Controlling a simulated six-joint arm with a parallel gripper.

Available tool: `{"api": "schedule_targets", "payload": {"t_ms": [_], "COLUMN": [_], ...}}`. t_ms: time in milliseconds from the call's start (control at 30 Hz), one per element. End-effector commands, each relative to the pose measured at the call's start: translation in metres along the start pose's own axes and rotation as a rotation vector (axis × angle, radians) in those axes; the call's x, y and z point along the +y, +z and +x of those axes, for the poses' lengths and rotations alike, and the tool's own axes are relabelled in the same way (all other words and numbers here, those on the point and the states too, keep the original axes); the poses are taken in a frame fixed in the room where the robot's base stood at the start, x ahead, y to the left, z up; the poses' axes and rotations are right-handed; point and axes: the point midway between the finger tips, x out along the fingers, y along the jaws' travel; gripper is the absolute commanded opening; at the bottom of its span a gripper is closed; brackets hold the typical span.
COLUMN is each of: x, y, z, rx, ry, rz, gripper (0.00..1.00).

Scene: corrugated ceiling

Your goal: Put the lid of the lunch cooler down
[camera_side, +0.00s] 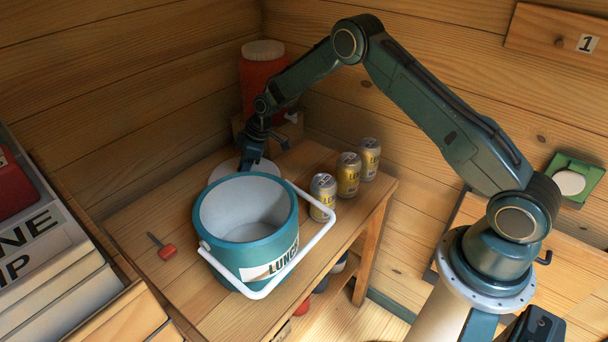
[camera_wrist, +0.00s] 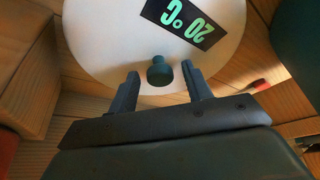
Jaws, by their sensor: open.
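The lunch cooler (camera_side: 282,262) is a teal bucket with a white inside, standing open on the wooden table, its white handle (camera_side: 320,236) hanging to the front. The lid (camera_side: 222,170) is a white disc just behind the cooler, partly hidden by it; it seems to lie on the table. In the wrist view the lid (camera_wrist: 105,45) has a dark "20 °C" label (camera_wrist: 182,22) and a dark green knob (camera_wrist: 160,72). My gripper (camera_side: 251,170) is over the lid. In the wrist view my gripper (camera_wrist: 160,82) is open, with the knob between its fingertips, apart from both.
Several yellow cans, one of them nearest the cooler (camera_side: 323,194), stand in a row to its right. A red jug with a pale cap (camera_side: 266,80) stands in the back corner. A small red-handled tool (camera_side: 166,251) lies left of the cooler. The table's left part is mostly clear.

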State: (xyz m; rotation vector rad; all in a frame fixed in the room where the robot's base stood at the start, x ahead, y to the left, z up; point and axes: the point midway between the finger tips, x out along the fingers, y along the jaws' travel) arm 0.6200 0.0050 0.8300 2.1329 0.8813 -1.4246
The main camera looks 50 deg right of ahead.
Motion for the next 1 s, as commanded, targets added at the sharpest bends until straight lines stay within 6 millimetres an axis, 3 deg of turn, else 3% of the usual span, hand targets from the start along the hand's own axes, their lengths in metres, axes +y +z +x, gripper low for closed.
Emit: {"api": "schedule_targets", "payload": {"t_ms": [367, 800, 1000], "x": [0.001, 0.000, 0.001], "y": [-0.001, -0.001, -0.001], "z": [-0.027, -0.094, -0.115], "rx": [0.001, 0.001, 0.001], "ry": [0.002, 0.001, 0.001], "rz": [0.001, 0.000, 0.001], "gripper": [0.49, 0.49, 0.49]}}
